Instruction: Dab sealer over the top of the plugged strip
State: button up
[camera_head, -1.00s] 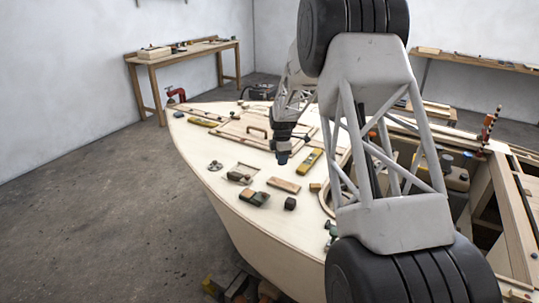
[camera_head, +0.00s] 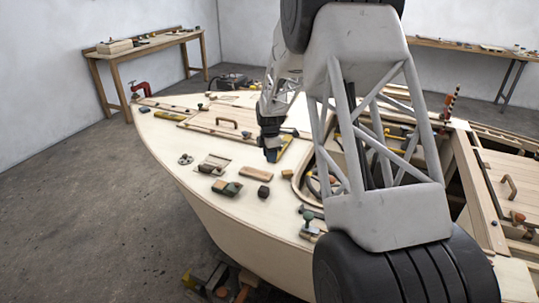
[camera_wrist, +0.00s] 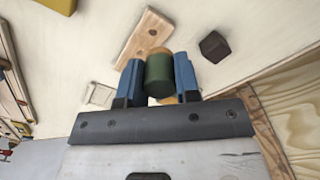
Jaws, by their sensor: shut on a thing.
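My gripper (camera_wrist: 159,80) has blue fingers, shut on a dark green cylinder (camera_wrist: 160,77) with a tan-orange end, apparently the sealer dabber. In the wrist view its far end overlaps the near end of a light wooden strip (camera_wrist: 136,42), which has a dark round spot. I cannot tell whether they touch. In the head view the strip (camera_head: 257,173) appears to lie flat on the pale deck, just left of and nearer than my gripper (camera_head: 271,156). The held cylinder is too small to make out there.
A dark cube (camera_wrist: 214,46) lies right of the strip in the wrist view; the head view shows it too (camera_head: 264,191). Openings lie right.

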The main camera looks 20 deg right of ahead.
aim_at(266, 175)
jog(key=shift+f, duration=3.7)
jog(key=shift+w+a+f, duration=0.2)
jog(key=shift+w+a, duration=0.05)
jog(key=shift+w+a+f, duration=0.1)
jog(key=shift+w+a, duration=0.45)
jog(key=shift+c, duration=0.2)
jog(key=shift+w+a, duration=3.75)
jog(key=shift+s+d, duration=0.9)
jog(key=shift+d, duration=0.05)
jog(key=shift+s+d, duration=0.25)
jog(key=shift+s, duration=0.05)
jog(key=shift+s+d, duration=0.5)
jog(key=shift+d, duration=0.05)
jog(key=shift+s+d, duration=2.1)
jog(key=shift+s, duration=0.05)
jog(key=shift+s+d, duration=0.7)
jog(key=shift+d, duration=0.05)
jog(key=shift+r, duration=4.05)
